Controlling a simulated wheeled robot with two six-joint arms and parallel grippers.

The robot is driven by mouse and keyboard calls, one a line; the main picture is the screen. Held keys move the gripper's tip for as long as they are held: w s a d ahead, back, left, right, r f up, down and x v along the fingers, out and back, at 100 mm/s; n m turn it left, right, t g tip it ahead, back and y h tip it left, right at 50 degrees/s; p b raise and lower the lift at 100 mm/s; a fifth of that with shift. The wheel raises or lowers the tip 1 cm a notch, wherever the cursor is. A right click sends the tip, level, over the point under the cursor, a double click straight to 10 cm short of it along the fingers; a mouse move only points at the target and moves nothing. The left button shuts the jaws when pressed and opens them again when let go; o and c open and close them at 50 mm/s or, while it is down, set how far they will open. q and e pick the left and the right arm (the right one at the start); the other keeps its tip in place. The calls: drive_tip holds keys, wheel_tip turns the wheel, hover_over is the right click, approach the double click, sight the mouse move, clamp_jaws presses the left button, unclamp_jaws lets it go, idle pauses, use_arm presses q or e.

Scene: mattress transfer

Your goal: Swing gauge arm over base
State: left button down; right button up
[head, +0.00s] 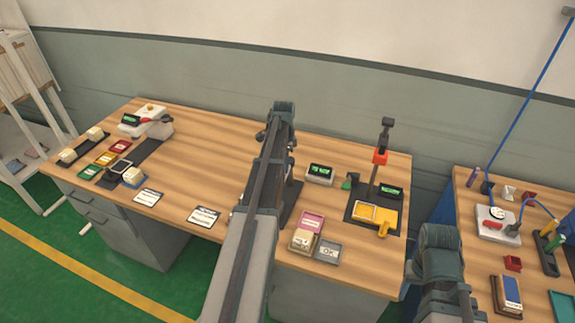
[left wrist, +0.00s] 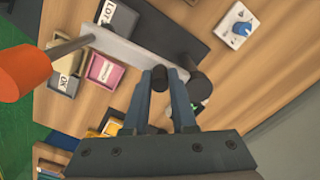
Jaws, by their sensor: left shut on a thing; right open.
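In the left wrist view, the grey bar of the gauge arm (left wrist: 130,47) runs beside a dark round post (left wrist: 202,86). A thin rod near its far end leads to an orange piece (left wrist: 22,70). My left gripper (left wrist: 163,82) is shut on a dark round knob (left wrist: 159,84) by the bar's near end. The dark base plate (left wrist: 165,30) shows under and beside the bar. In the head view my left arm covers most of this gauge; a dark plate edge (head: 291,205) shows beside it. My right gripper (head: 466,296) is open at lower right, away from the gauge.
Near the gauge are a pink tray (head: 312,222) and a grey OK tray (head: 327,252). To the right stand a post with a red block (head: 380,157) and a yellow tray (head: 377,215). A green-display box (head: 320,173) stands behind. Bare wood (head: 215,150) lies left.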

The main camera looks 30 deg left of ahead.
use_arm(q)
drive_tip(key=shift+s+a+m, duration=0.1)
drive_tip(key=shift+a+m, duration=0.15)
drive_tip(key=shift+m, duration=0.15)
idle(0.3)
drive_tip(key=c, duration=0.7)
unclamp_jaws()
drive_tip(key=shift+a, duration=0.1)
drive_tip(key=shift+r, duration=0.1)
wheel_tip(320, 180, up, 14)
drive_tip(key=p, duration=1.3)
drive_tip(key=shift+f+p, duration=0.2)
drive_tip(key=shift+p, duration=0.2)
